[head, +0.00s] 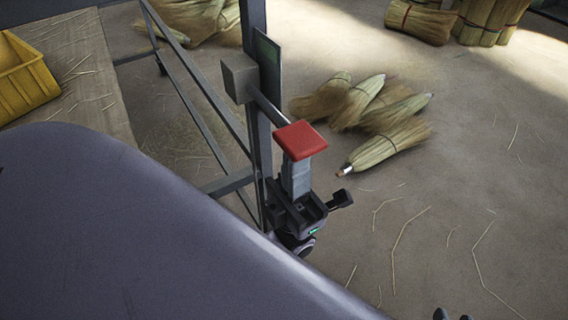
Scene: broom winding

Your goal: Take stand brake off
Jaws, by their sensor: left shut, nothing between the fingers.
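The stand brake shows as a red pedal (300,140) on a dark bar. The bar comes out of a grey box (240,78) on the upright post of the metal stand (257,130). My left gripper (297,172) is right below the red pedal, its grey fingers shut and pointing up. Their tips are at the pedal's underside; the pedal hides whether they touch it. Only small dark tips of what seems my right gripper (454,315) show at the bottom edge, so its opening is unclear.
Thin metal rails (205,105) run back from the post, close to my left gripper. Several straw broom heads (372,112) lie on the floor behind. A yellow crate (22,85) is at the far left. The floor at right is mostly clear apart from loose straws.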

